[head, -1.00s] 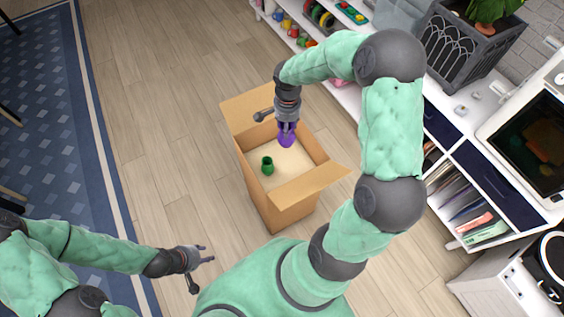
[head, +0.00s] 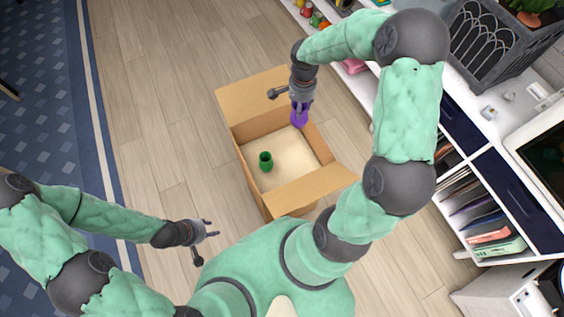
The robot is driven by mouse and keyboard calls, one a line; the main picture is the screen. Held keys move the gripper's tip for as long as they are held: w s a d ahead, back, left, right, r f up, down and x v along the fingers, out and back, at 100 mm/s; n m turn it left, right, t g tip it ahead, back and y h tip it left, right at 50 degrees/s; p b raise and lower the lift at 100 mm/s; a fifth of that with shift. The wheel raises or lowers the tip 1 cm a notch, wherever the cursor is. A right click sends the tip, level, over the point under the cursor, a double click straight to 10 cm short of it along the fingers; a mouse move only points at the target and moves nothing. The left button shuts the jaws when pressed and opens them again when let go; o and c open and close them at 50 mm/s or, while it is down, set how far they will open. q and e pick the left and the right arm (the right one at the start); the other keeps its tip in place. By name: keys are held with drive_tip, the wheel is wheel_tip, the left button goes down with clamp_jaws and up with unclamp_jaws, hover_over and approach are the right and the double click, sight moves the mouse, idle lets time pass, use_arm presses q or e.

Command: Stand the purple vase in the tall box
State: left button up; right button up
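The purple vase (head: 299,117) hangs below my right gripper (head: 300,108), which is shut on it. The vase is over the upper right part of the tall box, near its right rim; I cannot tell how high it is above the box floor. The tall cardboard box (head: 294,192) stands on the floor with its flaps spread open. A small green vase (head: 265,160) stands inside it, towards the left side. My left gripper (head: 212,228) is open and empty, out over the floor to the lower left of the box.
A white shelf unit (head: 469,220) with books and dark drawers runs along the right. A dark planter (head: 497,42) stands on top of it. A blue patterned rug (head: 60,120) lies at the left. The wooden floor (head: 165,120) between rug and box is clear.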

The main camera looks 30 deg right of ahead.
wheel_tip(320, 180, down, 26)
drive_tip(key=b, duration=1.2)
drive_tip(key=shift+b, duration=0.3)
drive_tip(key=shift+r, duration=0.1)
drive_tip(key=o, duration=1.2)
drive_tip(key=shift+o, duration=0.2)
